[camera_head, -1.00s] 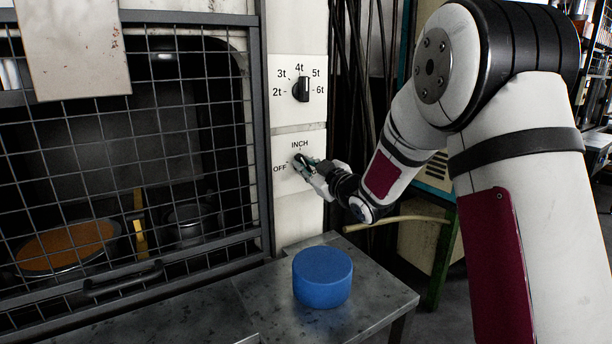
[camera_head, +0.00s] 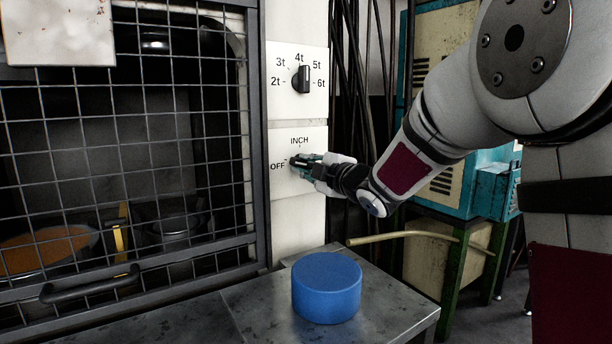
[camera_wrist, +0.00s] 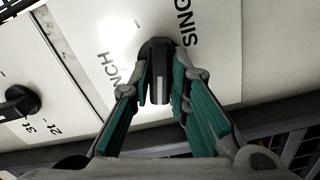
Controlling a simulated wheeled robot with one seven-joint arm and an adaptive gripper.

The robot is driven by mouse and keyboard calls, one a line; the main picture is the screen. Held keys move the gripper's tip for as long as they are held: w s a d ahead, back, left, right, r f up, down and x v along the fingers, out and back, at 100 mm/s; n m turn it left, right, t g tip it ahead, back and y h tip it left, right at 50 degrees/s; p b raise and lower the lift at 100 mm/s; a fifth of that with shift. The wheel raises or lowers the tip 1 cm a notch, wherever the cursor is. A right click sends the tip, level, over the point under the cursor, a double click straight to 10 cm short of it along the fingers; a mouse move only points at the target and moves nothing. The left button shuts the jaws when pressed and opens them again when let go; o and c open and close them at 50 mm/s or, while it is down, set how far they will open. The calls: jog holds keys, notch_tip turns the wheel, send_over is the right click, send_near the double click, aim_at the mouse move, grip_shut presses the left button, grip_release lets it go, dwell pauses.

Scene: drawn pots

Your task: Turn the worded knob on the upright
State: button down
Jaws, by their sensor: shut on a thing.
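The worded knob (camera_wrist: 158,72) is a dark knob on the lower pale plate of the upright (camera_head: 312,215). The words OFF and INCH show beside it in the head view, and part of another word shows in the wrist view. My gripper (camera_head: 300,163) reaches in from the right and hides most of the knob there. In the wrist view my gripper (camera_wrist: 160,95) has its teal pads on either side of the knob and is shut on it. A pale line on the knob runs toward the bottom of that view. OFF is hidden there.
A second dark knob (camera_head: 301,80) with tonnage marks sits above. A mesh guard (camera_head: 130,130) stands at the left. A blue cylinder (camera_head: 327,288) stands on the metal table (camera_head: 390,300) below. A teal cabinet (camera_head: 485,150) stands behind my arm.

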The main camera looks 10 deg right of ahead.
jog(key=shift+f+n, duration=0.1)
jog(key=shift+n, duration=0.2)
jog(key=c, duration=1.5)
grip_release()
jog(key=v, duration=1.2)
